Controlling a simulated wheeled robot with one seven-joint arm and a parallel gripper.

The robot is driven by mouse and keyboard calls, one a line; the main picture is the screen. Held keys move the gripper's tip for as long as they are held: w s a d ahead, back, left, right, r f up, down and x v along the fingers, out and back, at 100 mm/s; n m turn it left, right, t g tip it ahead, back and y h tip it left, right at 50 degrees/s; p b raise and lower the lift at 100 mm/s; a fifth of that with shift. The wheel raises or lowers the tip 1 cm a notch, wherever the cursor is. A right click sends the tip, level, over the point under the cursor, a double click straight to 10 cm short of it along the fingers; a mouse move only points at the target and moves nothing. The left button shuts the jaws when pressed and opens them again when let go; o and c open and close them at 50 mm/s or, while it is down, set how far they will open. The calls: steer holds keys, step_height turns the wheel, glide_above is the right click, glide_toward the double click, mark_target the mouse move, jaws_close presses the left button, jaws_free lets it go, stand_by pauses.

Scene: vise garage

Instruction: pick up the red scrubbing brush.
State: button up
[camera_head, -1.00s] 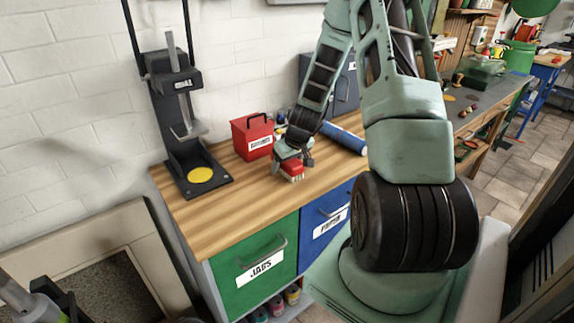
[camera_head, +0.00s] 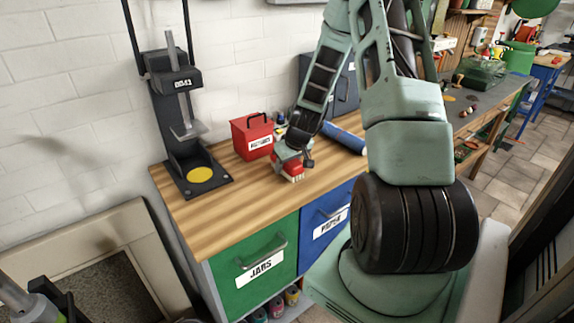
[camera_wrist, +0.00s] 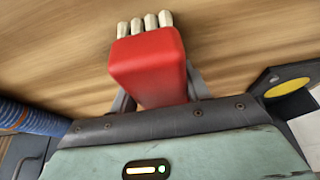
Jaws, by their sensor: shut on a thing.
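The red scrubbing brush (camera_head: 292,174) is at my gripper (camera_head: 288,165) over the wooden worktop, near its front edge. In the wrist view the brush (camera_wrist: 150,62) shows a red block-shaped body with several pale bristle tufts at its far end. My gripper (camera_wrist: 152,90) is shut on the brush, with its grey fingers on both sides of the red body. In the head view my gripper hides part of the brush. I cannot tell for certain whether the brush touches the worktop.
A red labelled box (camera_head: 252,137) stands behind and left of my gripper. A black press (camera_head: 185,130) with a yellow disc stands further left. A blue roll (camera_head: 344,139) lies to the right. The wooden worktop (camera_head: 225,203) is clear in front, above green and blue drawers.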

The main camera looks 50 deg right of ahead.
steer(key=shift+r+p, duration=0.35)
steer(key=shift+p, duration=0.05)
step_height(320, 180, up, 10)
steer(key=shift+f+b, duration=0.1)
steer(key=shift+b, duration=0.45)
